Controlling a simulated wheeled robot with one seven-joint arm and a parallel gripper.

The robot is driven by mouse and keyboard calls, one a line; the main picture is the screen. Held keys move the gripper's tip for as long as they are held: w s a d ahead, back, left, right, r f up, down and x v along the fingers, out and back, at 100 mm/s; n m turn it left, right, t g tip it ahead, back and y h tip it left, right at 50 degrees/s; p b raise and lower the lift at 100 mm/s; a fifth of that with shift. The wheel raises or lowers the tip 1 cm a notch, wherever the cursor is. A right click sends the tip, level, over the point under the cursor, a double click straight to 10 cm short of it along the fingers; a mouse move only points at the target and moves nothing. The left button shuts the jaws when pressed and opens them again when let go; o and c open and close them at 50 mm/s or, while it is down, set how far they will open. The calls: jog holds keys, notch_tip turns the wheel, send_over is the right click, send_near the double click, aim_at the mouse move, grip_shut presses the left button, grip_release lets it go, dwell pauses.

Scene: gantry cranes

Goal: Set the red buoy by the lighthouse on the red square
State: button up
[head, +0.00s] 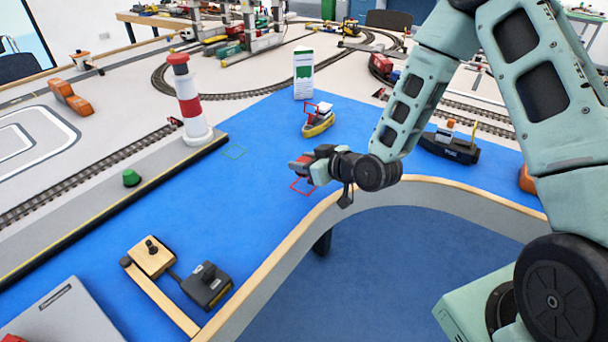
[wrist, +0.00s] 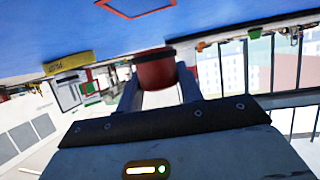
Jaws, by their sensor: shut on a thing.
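My gripper (head: 308,166) is shut on the red buoy (head: 299,160), holding it over the blue water surface (head: 262,122). In the wrist view the red buoy (wrist: 156,70) sits between the two fingers (wrist: 158,92), with a dark band at one end. A red square outline (head: 299,190) lies on the blue just below my gripper, partly hidden by it. A red outline (wrist: 137,6) also shows at the top of the wrist view, cut off by the edge. The red-and-white lighthouse (head: 187,102) stands on the grey quay, left of my gripper.
A green buoy (head: 131,178) sits on the quay. A dark tug (head: 449,146) lies at right. A curved wooden edge (head: 349,190) bounds the blue.

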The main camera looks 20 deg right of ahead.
jog(key=shift+f, duration=2.05)
jog(key=shift+f, duration=0.1)
jog(key=o, duration=1)
